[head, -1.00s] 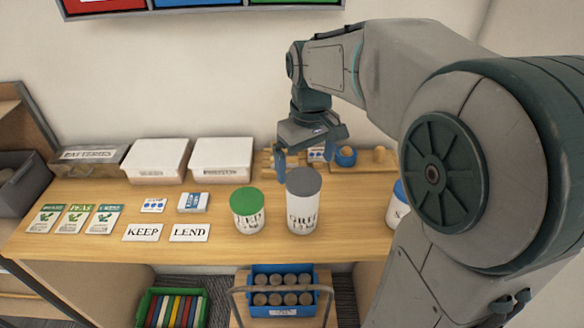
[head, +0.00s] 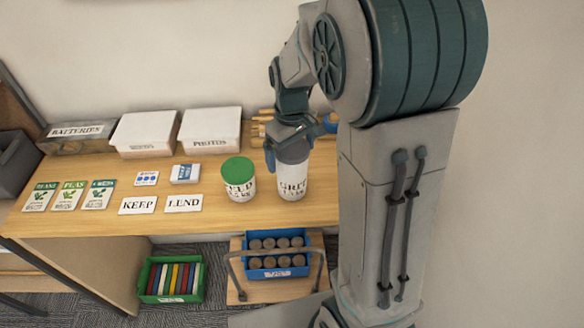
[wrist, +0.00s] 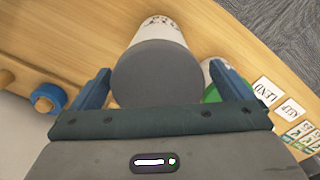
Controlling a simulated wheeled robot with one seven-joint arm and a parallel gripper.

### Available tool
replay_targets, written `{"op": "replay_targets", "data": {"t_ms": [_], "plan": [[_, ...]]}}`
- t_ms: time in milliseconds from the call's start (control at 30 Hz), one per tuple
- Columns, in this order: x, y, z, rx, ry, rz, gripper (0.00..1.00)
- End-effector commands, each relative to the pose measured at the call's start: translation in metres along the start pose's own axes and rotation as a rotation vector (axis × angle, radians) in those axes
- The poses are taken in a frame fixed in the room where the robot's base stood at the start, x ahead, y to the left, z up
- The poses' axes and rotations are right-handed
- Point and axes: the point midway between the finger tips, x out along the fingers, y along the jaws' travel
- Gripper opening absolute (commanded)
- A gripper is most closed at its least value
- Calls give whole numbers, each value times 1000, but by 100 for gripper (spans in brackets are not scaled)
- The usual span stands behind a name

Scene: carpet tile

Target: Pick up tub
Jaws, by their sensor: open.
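Two tubs stand upright side by side on the wooden table. One is a white tub with a grey lid (head: 292,180), the taller one; its label is partly readable. The other is a shorter white tub with a green lid (head: 239,180), just left of it. My gripper (head: 297,148) is over the grey-lidded tub and hides part of its lid. In the wrist view the grey lid (wrist: 155,72) lies between the two blue fingers of my open gripper (wrist: 157,88). I cannot tell whether the fingers touch it. The green lid shows beyond the right finger.
KEEP (head: 138,205) and LEND (head: 184,203) cards, small packets and seed packets (head: 67,196) lie to the left. White boxes (head: 209,130) line the wall. A blue crate (head: 277,256) and a green crate (head: 171,279) sit below the table's front edge.

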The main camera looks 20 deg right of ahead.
Motion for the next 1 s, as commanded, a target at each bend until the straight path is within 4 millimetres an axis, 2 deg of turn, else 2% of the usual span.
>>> {"op": "replay_targets", "data": {"t_ms": [200,467,500,833,1000], "plan": [[26,2,0,-1,-3,-1,99],[31,2,0,0,0,0,99],[31,2,0,0,0,0,96],[30,2,-1,0,0,0,4],[28,2,-2,-1,5,2,2]]}}
